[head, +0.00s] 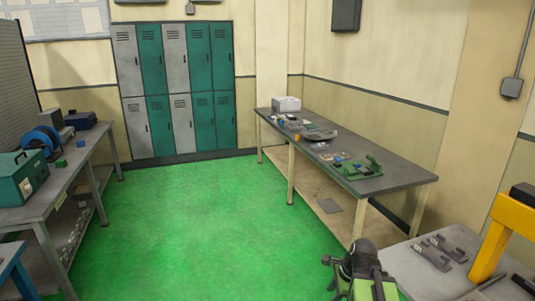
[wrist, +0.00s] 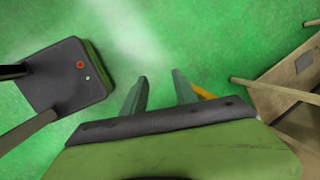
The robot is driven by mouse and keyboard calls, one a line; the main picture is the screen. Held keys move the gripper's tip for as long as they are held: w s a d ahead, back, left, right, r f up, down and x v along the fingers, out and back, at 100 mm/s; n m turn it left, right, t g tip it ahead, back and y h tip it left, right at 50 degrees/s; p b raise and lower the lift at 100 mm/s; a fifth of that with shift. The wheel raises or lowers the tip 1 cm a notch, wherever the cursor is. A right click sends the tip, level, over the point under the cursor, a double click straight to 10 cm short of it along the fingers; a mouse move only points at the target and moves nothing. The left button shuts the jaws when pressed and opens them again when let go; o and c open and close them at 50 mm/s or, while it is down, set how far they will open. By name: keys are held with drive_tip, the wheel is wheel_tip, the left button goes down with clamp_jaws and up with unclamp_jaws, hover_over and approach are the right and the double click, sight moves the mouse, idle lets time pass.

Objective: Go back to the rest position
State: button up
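My gripper (wrist: 160,90) shows in the wrist view with its two grey fingers apart. Nothing is between them, and only green floor (wrist: 215,45) shows beyond the tips. A yellow-orange strip shows beside the right finger. In the head view, part of my green and black arm (head: 362,272) shows at the bottom, right of the middle. I cannot make out the fingers there.
A long grey workbench (head: 405,180) with parts stands along the right wall. A nearer table (head: 400,262) with a yellow frame (head: 497,240) is at the lower right. Another workbench (head: 30,208) is at left. Lockers (head: 180,90) stand behind. The green floor (head: 190,220) between is clear.

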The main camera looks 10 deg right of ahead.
drive_tip(key=s+a+f+n+g+h, duration=0.1)
drive_tip(key=s+a+n+g+h, duration=0.1)
drive_tip(key=a+n, duration=1)
drive_tip(key=s+n, duration=0.1)
drive_tip(key=n, duration=0.6)
drive_tip(key=shift+n+g, duration=0.3)
drive_tip(key=shift+g, duration=0.1)
